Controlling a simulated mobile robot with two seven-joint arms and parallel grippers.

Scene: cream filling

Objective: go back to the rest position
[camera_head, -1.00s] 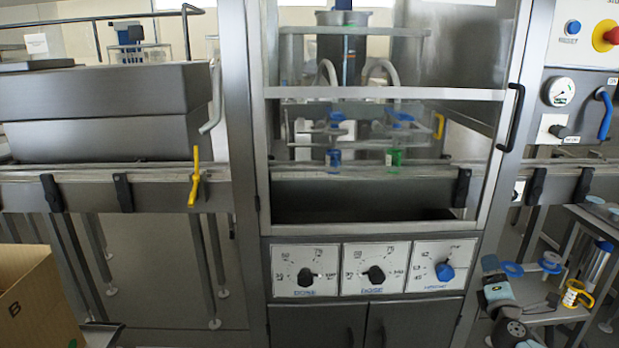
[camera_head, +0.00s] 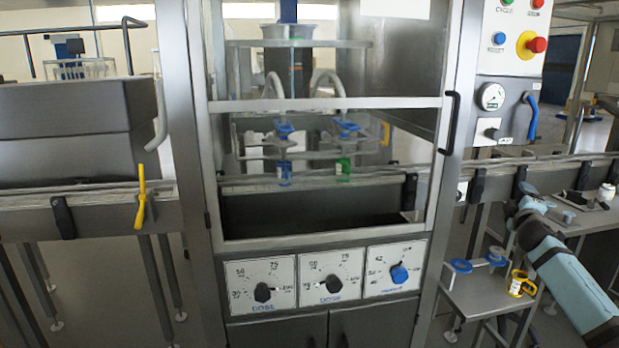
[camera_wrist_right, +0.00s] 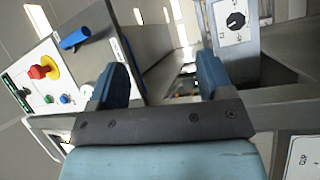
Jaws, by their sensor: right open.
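My right arm reaches in from the lower right of the head view. Its gripper (camera_head: 527,207) is in front of the right part of the machine, above the low side table. In the right wrist view the two blue fingers of the right gripper (camera_wrist_right: 162,85) stand wide apart with nothing between them. My left gripper is not in view.
The control panel with a red button (camera_head: 537,44) is at the upper right. A low side table (camera_head: 480,298) holds blue round parts (camera_head: 461,266) and a yellow-handled container (camera_head: 518,284). A yellow lever (camera_head: 141,196) sticks up on the left rail.

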